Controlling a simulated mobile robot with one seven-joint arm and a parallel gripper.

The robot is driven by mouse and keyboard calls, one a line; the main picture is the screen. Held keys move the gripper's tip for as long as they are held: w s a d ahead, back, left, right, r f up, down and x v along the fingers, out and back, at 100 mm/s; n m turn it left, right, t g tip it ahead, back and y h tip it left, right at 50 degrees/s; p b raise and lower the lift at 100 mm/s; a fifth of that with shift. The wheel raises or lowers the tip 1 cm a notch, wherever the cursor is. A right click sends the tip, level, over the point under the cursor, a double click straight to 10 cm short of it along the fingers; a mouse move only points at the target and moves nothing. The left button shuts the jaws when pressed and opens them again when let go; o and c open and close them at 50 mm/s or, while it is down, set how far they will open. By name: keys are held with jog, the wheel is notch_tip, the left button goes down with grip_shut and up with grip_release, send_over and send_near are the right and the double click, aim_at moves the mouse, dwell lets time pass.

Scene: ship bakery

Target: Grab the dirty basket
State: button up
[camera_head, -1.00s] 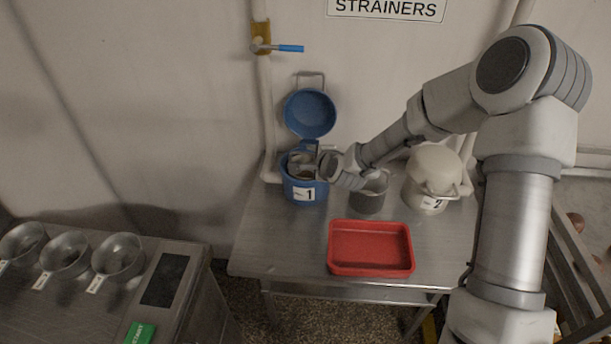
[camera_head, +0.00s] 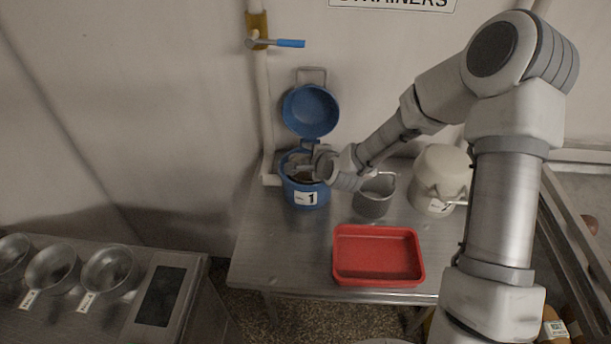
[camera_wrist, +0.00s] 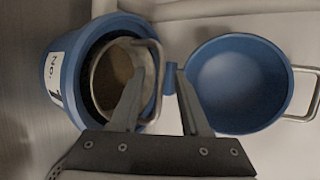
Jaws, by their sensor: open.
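A blue pot labelled 1 (camera_head: 304,194) stands at the back left of the steel table with its lid (camera_head: 310,110) swung open. A metal basket with a wire handle (camera_wrist: 124,75) sits inside it in the wrist view; its inside looks brownish. My gripper (camera_head: 303,164) is over the pot's mouth, and its open fingers (camera_wrist: 162,72) show in the wrist view. The left finger overlaps the basket's handle and rim; I cannot tell whether it touches. A second grey basket (camera_head: 374,203) stands on the table right of the pot. No label says which basket is dirty.
A red tray (camera_head: 378,281) lies at the table's front. A cream pot (camera_head: 440,170) stands at the back right. Several strainers, one of them (camera_head: 108,272), lie on the left counter. A pipe with a blue-handled valve (camera_head: 290,43) runs up the wall behind. The table's front left is clear.

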jog(key=shift+s, duration=0.1)
grip_shut()
dwell(1.3)
